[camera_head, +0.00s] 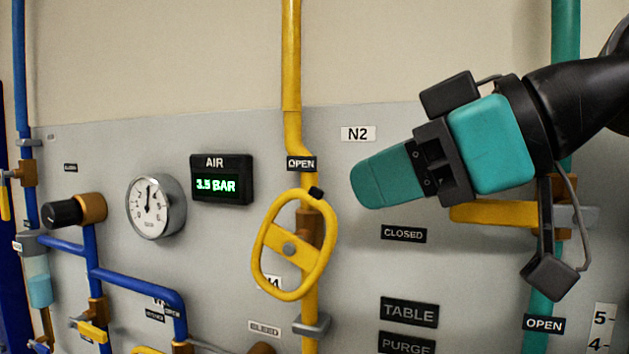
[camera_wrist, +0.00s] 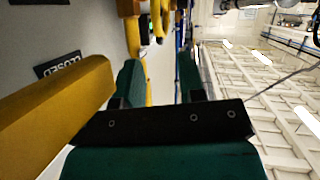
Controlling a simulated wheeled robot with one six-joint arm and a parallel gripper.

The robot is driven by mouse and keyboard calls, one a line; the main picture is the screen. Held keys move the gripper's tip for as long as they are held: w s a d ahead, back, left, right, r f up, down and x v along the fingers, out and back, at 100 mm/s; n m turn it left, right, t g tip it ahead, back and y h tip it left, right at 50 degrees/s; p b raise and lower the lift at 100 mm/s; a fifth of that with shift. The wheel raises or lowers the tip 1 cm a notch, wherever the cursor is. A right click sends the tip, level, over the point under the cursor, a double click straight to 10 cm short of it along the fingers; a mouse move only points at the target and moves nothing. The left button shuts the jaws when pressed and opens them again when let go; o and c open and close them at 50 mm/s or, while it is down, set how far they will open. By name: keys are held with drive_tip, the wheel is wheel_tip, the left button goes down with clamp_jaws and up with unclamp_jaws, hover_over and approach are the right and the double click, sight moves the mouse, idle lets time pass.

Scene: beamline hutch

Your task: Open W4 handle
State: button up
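A yellow lever (camera_head: 492,213) lies nearly level on the green pipe at the right, pointing left towards a CLOSED label (camera_head: 403,233). An OPEN label (camera_head: 544,324) is below it. The lever shows large at the left of the wrist view (camera_wrist: 50,112), outside the fingers. My gripper (camera_head: 362,187) is in front of the panel, above and left of the lever, pointing left. Its two green fingers stand apart and empty in the wrist view (camera_wrist: 160,75). I see no readable W4 label; a tag (camera_head: 272,283) ending in 4 is half hidden behind the yellow oval handwheel (camera_head: 262,250).
The handwheel stands out from the yellow pipe (camera_head: 292,60), left of my gripper. A round gauge (camera_head: 155,207) and an AIR display (camera_head: 221,180) reading 3.5 BAR are farther left, with blue pipes (camera_head: 135,287).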

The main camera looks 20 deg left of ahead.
sight(319, 200)
drive_tip(key=p+x, duration=0.2)
drive_tip(key=x, duration=0.6)
